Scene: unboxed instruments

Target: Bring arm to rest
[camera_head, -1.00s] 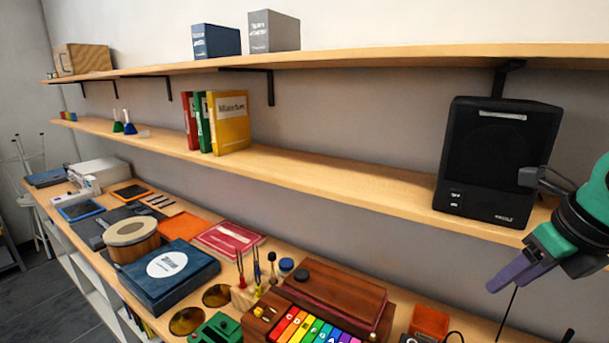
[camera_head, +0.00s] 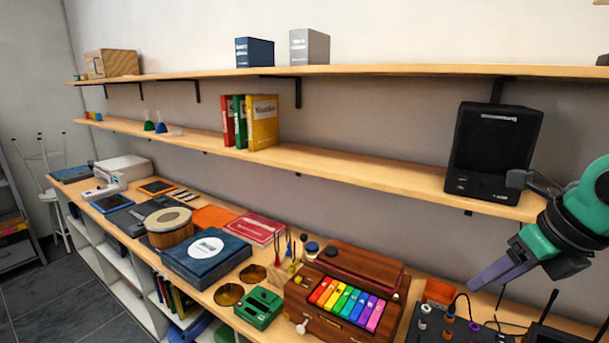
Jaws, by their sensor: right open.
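My right gripper (camera_head: 490,277) comes in from the right edge on its green and black arm (camera_head: 565,225). Its purple fingers point left and slightly down, with nothing seen between them. It hangs in front of the wall, below the lower shelf, above the right end of the counter. The black speaker (camera_head: 493,152) stands on the lower shelf, above and behind the gripper. My left gripper is not in view.
The long counter (camera_head: 215,290) holds a xylophone box (camera_head: 350,298), a green box (camera_head: 259,308), a blue case (camera_head: 206,257), a drum (camera_head: 169,227) and an orange box (camera_head: 438,292). Cabled black gear (camera_head: 450,330) lies below the gripper. The lower shelf (camera_head: 340,170) is mostly clear between binders (camera_head: 262,122) and speaker.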

